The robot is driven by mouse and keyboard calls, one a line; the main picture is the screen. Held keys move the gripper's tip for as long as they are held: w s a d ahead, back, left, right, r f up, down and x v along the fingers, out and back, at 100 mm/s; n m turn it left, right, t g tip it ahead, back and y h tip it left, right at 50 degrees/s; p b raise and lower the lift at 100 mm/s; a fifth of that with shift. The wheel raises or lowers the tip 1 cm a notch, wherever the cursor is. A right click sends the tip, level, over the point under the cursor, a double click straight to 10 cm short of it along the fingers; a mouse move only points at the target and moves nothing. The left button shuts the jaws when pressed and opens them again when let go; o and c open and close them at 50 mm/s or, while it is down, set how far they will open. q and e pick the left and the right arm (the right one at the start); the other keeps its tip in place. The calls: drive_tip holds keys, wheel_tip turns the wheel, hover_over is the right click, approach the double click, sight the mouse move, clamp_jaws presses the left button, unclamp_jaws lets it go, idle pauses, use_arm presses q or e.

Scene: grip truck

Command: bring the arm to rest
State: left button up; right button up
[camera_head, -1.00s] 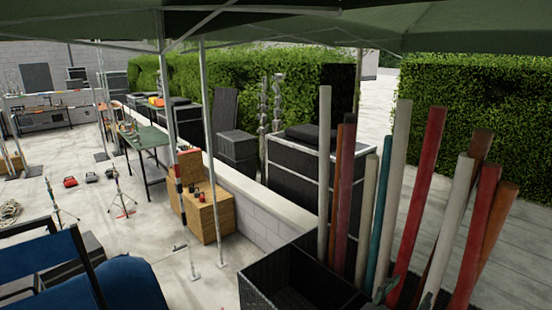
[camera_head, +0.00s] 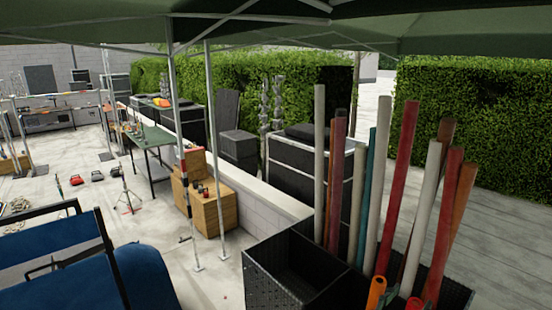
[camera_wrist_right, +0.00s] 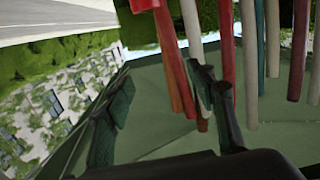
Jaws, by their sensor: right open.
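My right gripper (camera_wrist_right: 160,98) shows in the right wrist view with its two dark fingers spread apart and nothing between them. Behind the fingers are several long tubes, among them a red tube (camera_wrist_right: 172,60) and a white tube (camera_wrist_right: 250,60); I cannot tell whether the right finger touches any. In the head view the tubes, such as a red one (camera_head: 398,180), stand in a black crate (camera_head: 262,290). My left gripper is not in view.
A low block wall (camera_head: 265,208) runs behind the crate, with a black case (camera_head: 300,175) beyond it. A tent pole (camera_head: 213,140) and wooden boxes (camera_head: 213,212) stand left of centre. Open pale floor lies between.

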drive_tip(key=s+d+f+n+g+y, duration=0.2)
drive_tip(key=s+d+f+n+y, duration=0.1)
drive_tip(key=f, duration=1)
drive_tip(key=s+d+f+n+g+y, duration=0.1)
drive_tip(key=s+d+f+n+y, duration=0.15)
drive_tip(key=f, duration=1.15)
drive_tip(key=s+a+f+n+g+y, duration=0.2)
drive_tip(key=s+f+g+y, duration=0.1)
drive_tip(key=s+f, duration=0.7)
drive_tip(key=s+a+f+n+g+y, duration=0.15)
drive_tip(key=s+f+y, duration=0.25)
drive_tip(key=s+f, duration=0.6)
wheel_tip(320, 180, down, 33)
drive_tip(key=s+a+n+g+b, duration=0.1)
drive_tip(key=s+g+b, duration=0.15)
drive_tip(key=b, duration=0.55)
use_arm(q)
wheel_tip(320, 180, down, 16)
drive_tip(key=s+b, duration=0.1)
drive_tip(key=b, duration=0.6)
drive_tip(key=shift+b, duration=0.35)
use_arm(e)
drive_tip(key=s+f, duration=1)
drive_tip(key=f, duration=0.4)
drive_tip(key=s+f, duration=1)
drive_tip(key=f, duration=0.4)
drive_tip(key=shift+s+n+g, duration=0.3)
